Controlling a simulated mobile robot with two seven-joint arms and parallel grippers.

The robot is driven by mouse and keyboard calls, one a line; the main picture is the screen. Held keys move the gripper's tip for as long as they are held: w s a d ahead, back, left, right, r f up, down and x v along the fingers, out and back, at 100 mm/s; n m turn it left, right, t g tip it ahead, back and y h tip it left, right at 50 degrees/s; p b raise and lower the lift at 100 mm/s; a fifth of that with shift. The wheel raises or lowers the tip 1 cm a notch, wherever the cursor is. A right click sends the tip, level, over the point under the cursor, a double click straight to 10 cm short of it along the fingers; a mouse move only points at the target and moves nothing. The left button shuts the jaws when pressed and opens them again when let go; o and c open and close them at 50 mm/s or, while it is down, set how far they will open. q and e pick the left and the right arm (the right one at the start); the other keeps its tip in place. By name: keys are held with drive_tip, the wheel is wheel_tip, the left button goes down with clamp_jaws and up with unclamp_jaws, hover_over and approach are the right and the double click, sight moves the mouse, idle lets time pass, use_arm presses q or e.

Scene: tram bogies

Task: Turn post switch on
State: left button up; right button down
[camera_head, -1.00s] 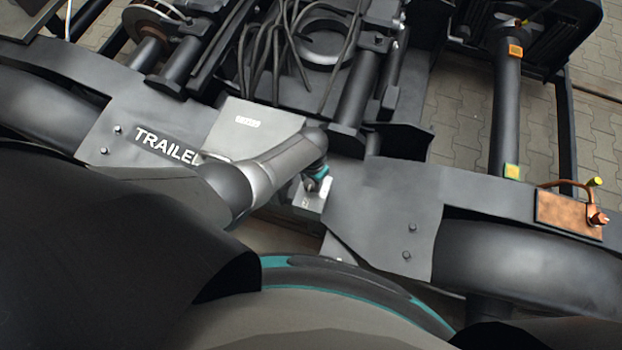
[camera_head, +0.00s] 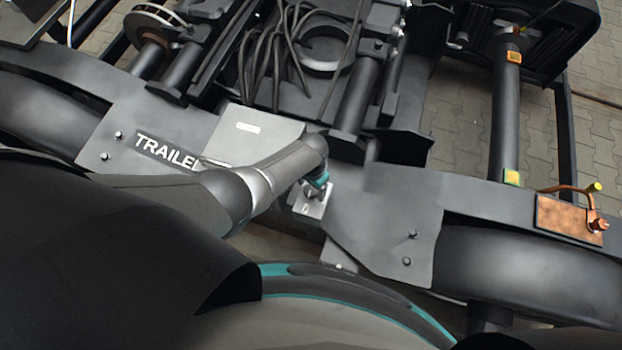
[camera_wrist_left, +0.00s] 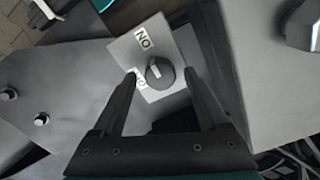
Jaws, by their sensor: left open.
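The post switch is a dark round knob (camera_wrist_left: 161,80) with a light bar mark on a pale grey plate (camera_wrist_left: 125,48). An ON label (camera_wrist_left: 143,39) shows reversed above the knob; a second label (camera_wrist_left: 139,80) is partly hidden by a finger. My left gripper (camera_wrist_left: 160,74) is open, with one finger on each side of the knob. I cannot tell whether the fingers touch it. In the head view the plate (camera_head: 309,207) shows at the frame's middle, with my left gripper (camera_head: 315,190) over it, hiding most of the knob. My right gripper is not in view.
The dark bogie frame with a TRAILER label (camera_head: 166,150) runs across the view. A grey box (camera_head: 245,130), black cables (camera_head: 270,55) and a bolted plate (camera_head: 385,235) surround the switch. A copper bracket (camera_head: 570,218) sits at the right. Paving shows at the back right.

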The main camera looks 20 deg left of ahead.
sight(311, 190)
use_arm(q)
wheel_tip(311, 190, up, 15)
drive_tip(key=p, duration=0.9)
drive_tip(key=shift+s, duration=0.1)
